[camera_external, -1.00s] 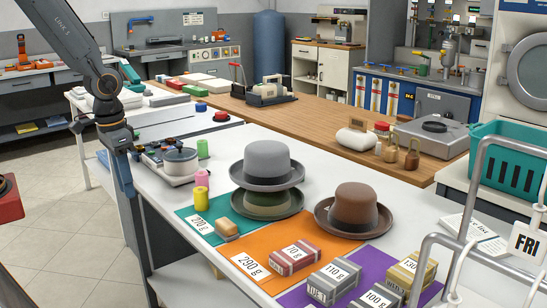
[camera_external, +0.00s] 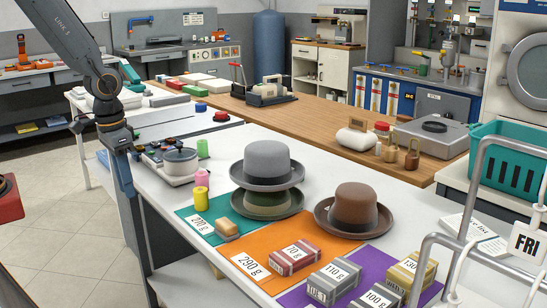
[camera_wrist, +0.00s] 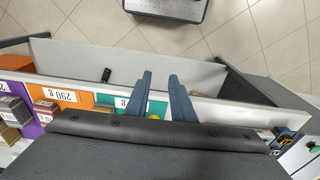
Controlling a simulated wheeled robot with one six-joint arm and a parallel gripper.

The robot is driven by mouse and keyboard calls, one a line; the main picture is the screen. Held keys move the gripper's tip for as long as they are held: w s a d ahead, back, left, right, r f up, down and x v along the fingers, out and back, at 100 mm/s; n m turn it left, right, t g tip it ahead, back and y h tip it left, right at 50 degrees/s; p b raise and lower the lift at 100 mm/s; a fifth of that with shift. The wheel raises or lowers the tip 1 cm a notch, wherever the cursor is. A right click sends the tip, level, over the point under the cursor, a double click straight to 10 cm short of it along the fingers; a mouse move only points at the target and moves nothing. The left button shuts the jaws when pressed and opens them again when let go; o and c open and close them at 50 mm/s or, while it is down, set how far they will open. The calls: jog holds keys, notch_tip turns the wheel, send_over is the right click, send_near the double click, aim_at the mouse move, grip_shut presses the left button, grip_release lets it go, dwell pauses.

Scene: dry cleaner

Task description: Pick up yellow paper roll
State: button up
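The yellow paper roll (camera_external: 201,199) stands upright near the left edge of the white table, beside the teal mat (camera_external: 187,212). A pink roll (camera_external: 202,179) stands just behind it and a green roll (camera_external: 203,148) farther back. My gripper (camera_external: 127,191) hangs fingers down, left of the table edge and apart from the rolls. In the wrist view my gripper (camera_wrist: 160,75) has its two blue fingers apart with nothing held. A small yellow patch (camera_wrist: 154,117), likely the roll, shows low between them, mostly hidden by the dark wrist part.
Stacked grey and green hats (camera_external: 267,160) and a brown hat (camera_external: 357,207) stand right of the rolls. A tan block (camera_external: 227,228) lies on the teal mat. A scale-like device (camera_external: 172,162) sits behind.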

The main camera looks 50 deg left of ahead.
jog(key=o, duration=0.8)
jog(key=n+p, duration=0.1)
jog(key=n, duration=1.5)
send_over(200, 189)
jog(key=shift+s+f+g, duration=0.15)
jog(key=shift+f+g, duration=0.05)
jog(key=shift+f, duration=0.4)
jog(key=shift+s+f+g, duration=0.1)
jog(key=shift+f+g, duration=0.1)
jog(key=shift+f, duration=0.4)
jog(key=shift+w+f+p, duration=0.15)
jog(key=shift+f+p, duration=0.55)
jog(key=shift+f, duration=1.25)
jog(key=shift+w+f+p, duration=0.1)
jog(key=shift+f+p, duration=0.55)
jog(key=shift+f, duration=1.3)
